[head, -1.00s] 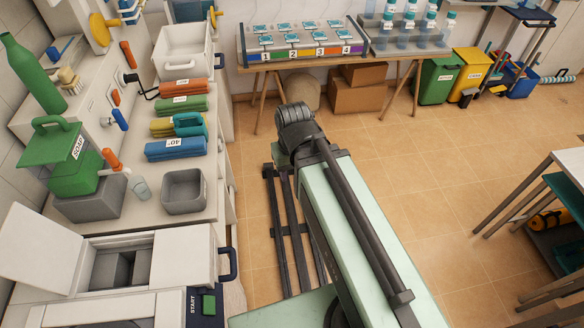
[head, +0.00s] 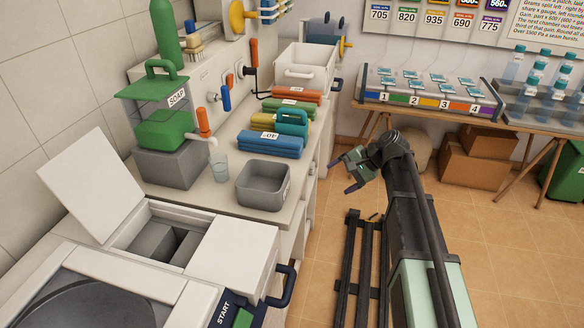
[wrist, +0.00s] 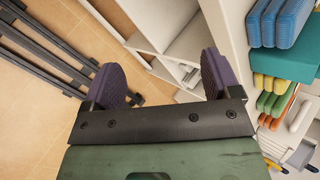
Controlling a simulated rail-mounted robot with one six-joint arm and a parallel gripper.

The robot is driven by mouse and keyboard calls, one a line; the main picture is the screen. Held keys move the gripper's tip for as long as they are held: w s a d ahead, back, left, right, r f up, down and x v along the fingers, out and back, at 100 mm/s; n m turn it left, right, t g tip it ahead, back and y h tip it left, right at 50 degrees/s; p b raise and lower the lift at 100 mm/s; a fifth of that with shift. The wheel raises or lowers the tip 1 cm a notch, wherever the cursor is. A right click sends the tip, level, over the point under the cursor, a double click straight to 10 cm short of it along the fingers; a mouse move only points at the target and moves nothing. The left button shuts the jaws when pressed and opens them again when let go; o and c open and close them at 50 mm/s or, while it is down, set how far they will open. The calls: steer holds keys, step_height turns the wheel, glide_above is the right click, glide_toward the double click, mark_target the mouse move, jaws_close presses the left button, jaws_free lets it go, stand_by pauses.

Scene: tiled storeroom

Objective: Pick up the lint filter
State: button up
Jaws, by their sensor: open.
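I cannot make out a lint filter for certain in either view. The machine (head: 232,258) at the lower left of the head view has its lid (head: 92,190) raised over an open compartment with grey parts (head: 168,243) inside; whether one of these is the filter I cannot tell. My gripper (head: 343,176) is over the floor to the right of the counter, pointing left. In the wrist view my gripper (wrist: 163,82) shows two purple fingers spread wide, with nothing between them.
The counter holds a grey bin (head: 263,186), a clear cup (head: 220,168), a green soap dispenser (head: 160,130) and folded towels, including a blue one (head: 270,144). A table with a numbered rack (head: 430,98) stands at the back. Dark floor rails (head: 362,265) run beside the counter.

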steer(key=w+a+f+m+y+b, duration=0.1)
steer(key=w+a+m+y+b, duration=0.25)
steer(key=w, duration=0.65)
steer(key=m+t+y+p, duration=0.2)
steer(key=m+y+p, duration=0.3)
steer(key=m, duration=0.5)
glide_toward(297, 123)
steer(key=shift+y, duration=0.25)
steer(key=a, duration=0.3)
steer(key=a+b, duration=0.1)
steer(key=a, duration=0.5)
steer(key=shift+s+a+r+b, duration=0.25)
steer(key=shift+a+r+b, duration=0.05)
steer(key=shift+a+b, duration=0.1)
steer(key=c, duration=1.1)
steer(key=shift+d, duration=0.1)
steer(key=shift+r, duration=0.1)
step_height(297, 123, up, 20)
steer(key=p, duration=2)
